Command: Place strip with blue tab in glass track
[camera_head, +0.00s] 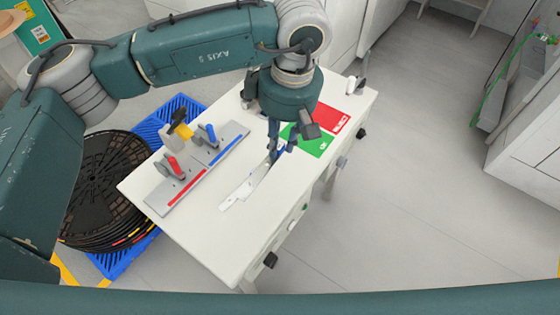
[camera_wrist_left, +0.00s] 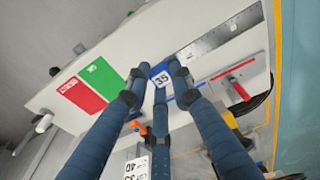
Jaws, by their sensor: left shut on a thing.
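My left gripper (camera_head: 278,150) is low over the white table, with its fingers pointing down. It is shut on the blue tab (camera_wrist_left: 161,76) of a strip, and the tab's white label reads 35 in the wrist view. The pale strip (camera_head: 246,187) runs from the fingers toward the table's lower left; in the wrist view it runs to the upper right. Whether it touches the table or the glass track cannot be told. I cannot separate a glass track from the pale strip. The fingers partly hide the tab in the head view. My right gripper is not in view.
A grey fixture (camera_head: 214,158) with red and blue lines and clamps (camera_head: 173,166) lies beside the strip. A red card (camera_head: 331,118) and a green card (camera_head: 318,143) lie right of the gripper. Black reels (camera_head: 100,185) sit on a blue pallet left of the table (camera_head: 240,250).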

